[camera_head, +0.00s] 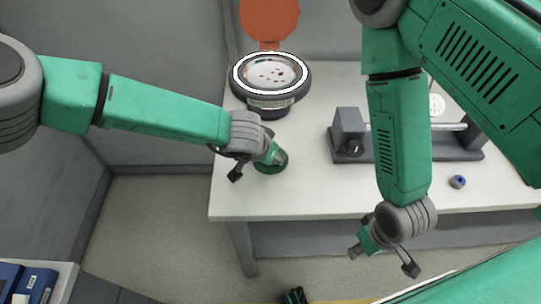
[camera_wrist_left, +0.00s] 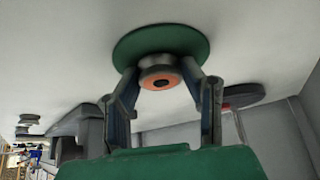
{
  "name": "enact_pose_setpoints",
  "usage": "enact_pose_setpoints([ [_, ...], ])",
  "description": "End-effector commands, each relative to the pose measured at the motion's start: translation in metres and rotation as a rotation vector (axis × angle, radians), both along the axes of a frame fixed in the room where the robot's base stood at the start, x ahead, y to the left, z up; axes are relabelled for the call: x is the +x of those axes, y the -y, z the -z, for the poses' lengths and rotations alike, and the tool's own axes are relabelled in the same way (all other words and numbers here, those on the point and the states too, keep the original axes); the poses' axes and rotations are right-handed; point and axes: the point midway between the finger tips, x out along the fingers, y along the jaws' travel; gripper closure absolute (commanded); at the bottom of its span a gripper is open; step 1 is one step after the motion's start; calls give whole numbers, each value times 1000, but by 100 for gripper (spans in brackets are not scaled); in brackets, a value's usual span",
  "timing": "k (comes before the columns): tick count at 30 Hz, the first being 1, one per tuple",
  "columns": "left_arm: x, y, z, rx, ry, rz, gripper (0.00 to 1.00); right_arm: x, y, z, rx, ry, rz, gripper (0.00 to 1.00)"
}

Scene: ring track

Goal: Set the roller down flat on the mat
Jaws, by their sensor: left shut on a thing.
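The roller (camera_wrist_left: 160,74), a short grey metal cylinder with an orange ring around a dark centre, is between the fingers of my left gripper (camera_wrist_left: 163,86) in the left wrist view. My left gripper (camera_head: 277,154) is shut on it, low over the table. The green round mat (camera_wrist_left: 162,43) lies flat on the white table right behind the roller; in the head view the gripper partly covers the mat (camera_head: 266,169). Whether the roller touches the mat I cannot tell. My right gripper (camera_head: 382,258) hangs in front of the table's front edge, its fingers unclear.
A round dark device with a white lit ring (camera_head: 271,73) stands at the table's back left. A grey fixture with a metal shaft (camera_head: 349,133) stands at the right, partly behind my right arm. A small blue ring (camera_head: 457,181) lies near the front edge. The table (camera_head: 315,190) is clear in between.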

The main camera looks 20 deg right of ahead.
Motion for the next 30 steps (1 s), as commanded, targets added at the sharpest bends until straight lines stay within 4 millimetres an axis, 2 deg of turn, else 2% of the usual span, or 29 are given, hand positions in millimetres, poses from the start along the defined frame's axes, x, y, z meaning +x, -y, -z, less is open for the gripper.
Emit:
enact_pose_setpoints([
  [12, 1, 1, 8, 3, -1, -1, 98, 1, 0, 1, 0, 2, 0, 59],
  [13, 1, 1, 8, 3, -2, -1, 58, 1, 0, 1, 0, 2, 0, 59],
  [14, 1, 1, 9, 3, -2, -1, 47, 1, 0, 1, 0, 2, 0, 59],
  [15, 1, 1, 9, 4, -3, -1, 44, 1, 0, 1, 0, 2, 0, 59],
  [30, 1, -2, 6, 6, -4, -3, 44, 1, 0, 0, 0, 1, 0, 59],
])
